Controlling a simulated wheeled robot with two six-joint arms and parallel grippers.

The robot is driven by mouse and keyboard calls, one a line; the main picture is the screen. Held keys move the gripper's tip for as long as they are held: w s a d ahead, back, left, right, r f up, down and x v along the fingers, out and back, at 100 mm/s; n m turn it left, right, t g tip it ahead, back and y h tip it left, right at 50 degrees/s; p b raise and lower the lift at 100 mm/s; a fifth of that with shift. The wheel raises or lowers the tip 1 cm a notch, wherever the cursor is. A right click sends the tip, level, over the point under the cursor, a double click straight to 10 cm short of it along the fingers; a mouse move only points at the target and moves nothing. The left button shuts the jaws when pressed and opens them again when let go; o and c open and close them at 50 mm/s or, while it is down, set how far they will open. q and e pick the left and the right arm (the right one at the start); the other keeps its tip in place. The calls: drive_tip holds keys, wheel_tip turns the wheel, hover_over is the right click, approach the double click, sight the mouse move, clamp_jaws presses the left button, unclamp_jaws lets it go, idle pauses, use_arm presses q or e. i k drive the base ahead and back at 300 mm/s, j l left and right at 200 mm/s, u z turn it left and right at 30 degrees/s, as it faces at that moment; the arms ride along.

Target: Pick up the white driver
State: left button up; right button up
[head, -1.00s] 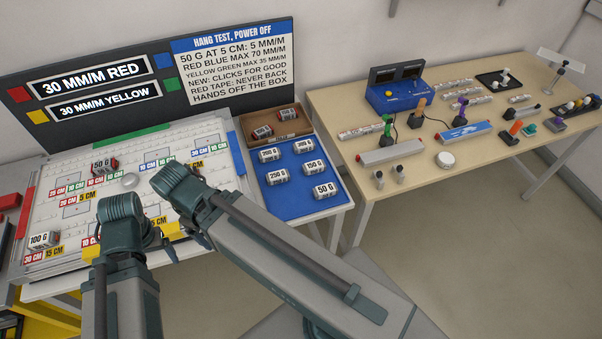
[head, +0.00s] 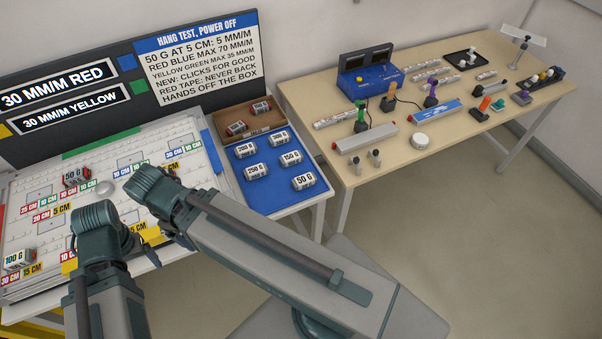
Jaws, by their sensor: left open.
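I cannot pick out a clearly white driver in the head view. Several small upright tools with coloured handles stand on the wooden table (head: 460,165) at the right: a green one (head: 360,118), an orange one (head: 388,99) and a purple one (head: 431,96). A dark rack (head: 545,80) at the far right holds small pieces with pale and yellow tops, too small to tell apart. My left gripper (head: 143,246) is open over the white board's lower edge, far from that table. My right gripper is largely hidden by its own arm, so its jaws cannot be read.
The white board (head: 200,178) with labels and a blue tray (head: 256,189) of weights lie at the left. A blue box (head: 368,78), a grey bar (head: 365,138) and a white round puck (head: 420,140) sit on the wooden table. Open floor lies in front of it.

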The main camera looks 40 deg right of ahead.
sight(292, 158)
drive_tip(key=z, duration=1.45)
